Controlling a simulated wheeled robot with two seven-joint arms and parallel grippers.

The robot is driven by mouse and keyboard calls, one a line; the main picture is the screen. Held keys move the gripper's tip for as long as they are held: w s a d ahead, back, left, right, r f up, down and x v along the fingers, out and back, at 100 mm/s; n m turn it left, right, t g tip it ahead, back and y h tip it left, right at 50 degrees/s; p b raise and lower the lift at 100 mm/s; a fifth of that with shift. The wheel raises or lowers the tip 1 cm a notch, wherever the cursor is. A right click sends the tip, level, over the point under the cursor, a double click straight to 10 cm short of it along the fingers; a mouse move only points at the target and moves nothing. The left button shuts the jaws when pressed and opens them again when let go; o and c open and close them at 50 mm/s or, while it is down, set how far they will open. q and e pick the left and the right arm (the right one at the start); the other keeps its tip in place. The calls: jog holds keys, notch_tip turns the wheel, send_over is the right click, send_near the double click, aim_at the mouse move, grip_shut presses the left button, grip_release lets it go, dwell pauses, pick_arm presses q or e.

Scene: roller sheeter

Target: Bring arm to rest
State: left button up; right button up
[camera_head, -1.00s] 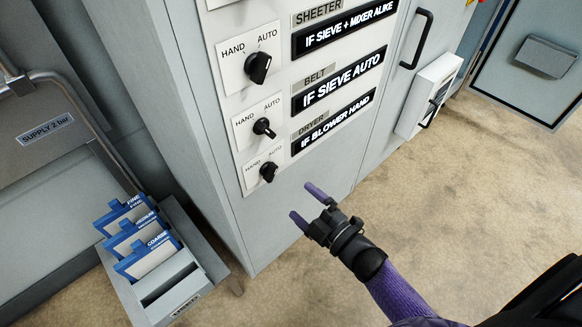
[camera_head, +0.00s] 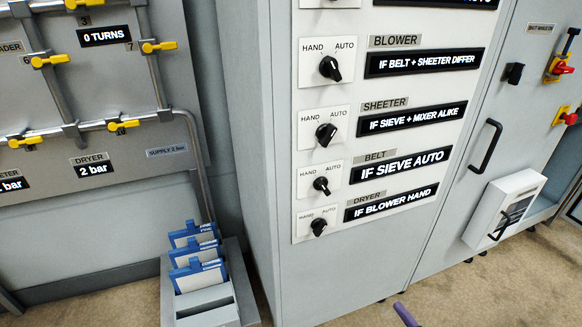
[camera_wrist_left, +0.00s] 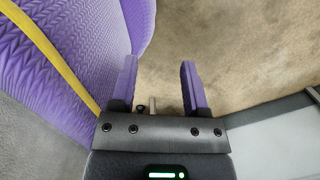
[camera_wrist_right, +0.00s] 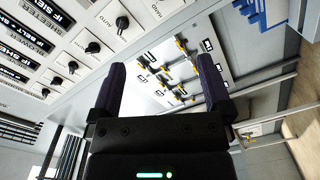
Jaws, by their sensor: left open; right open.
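My right gripper (camera_wrist_right: 161,64) is open in the right wrist view, with two dark purple fingers apart and nothing between them. In the head view only one purple fingertip of a gripper shows at the bottom edge, below the control cabinet (camera_head: 345,265). My left gripper (camera_wrist_left: 159,66) is open and empty in the left wrist view, over brown floor and beside a purple quilted surface. The cabinet carries black selector knobs marked HAND and AUTO, among them the blower knob (camera_head: 330,68), sheeter knob (camera_head: 326,134), belt knob (camera_head: 321,184) and dryer knob (camera_head: 318,226). No gripper visibly touches them.
A rack (camera_head: 207,306) with blue-framed cards stands left of the cabinet. Pipes with yellow valves (camera_head: 159,46) run along the left wall panel. A black door handle (camera_head: 486,146) and a white box (camera_head: 505,208) project from the cabinet's right side. Brown floor (camera_head: 480,290) is open in front.

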jog(key=w+d+r+n+g, duration=0.15)
jog(key=d+n, duration=0.25)
jog(key=d, duration=0.5)
jog(key=s+d+f+m+g+h, duration=0.3)
jog(key=s+d+f+m+h, duration=0.15)
jog(key=s+f, duration=0.2)
jog(key=s+d+f+m+g+h, duration=0.3)
jog(key=s+d+f+m, duration=0.25)
jog(key=f, duration=0.25)
jog(key=s+d+f+m+g+h, duration=0.2)
jog(key=s+d+f+m+g, duration=0.15)
jog(key=s, duration=0.65)
jog(key=s+d+f+m+g+h, duration=0.2)
jog(key=s+d+g, duration=0.25)
jog(key=s, duration=0.55)
jog(key=s+a+f+m+g, duration=0.1)
jog(key=s+g, duration=0.1)
jog(key=s, duration=0.4)
pick_arm(q)
jog(key=shift+w+r+p, duration=0.8)
jog(key=shift+w+p, duration=0.1)
jog(key=shift+w, duration=0.05)
pick_arm(e)
jog(key=a+f+y, duration=0.2)
jog(key=a, duration=0.9)
jog(key=s+a+f+m+y, duration=0.1)
jog(key=a+f+y, duration=0.1)
jog(key=a, duration=1)
jog(key=shift+s+f, duration=0.15)
jog(key=shift+f, duration=0.35)
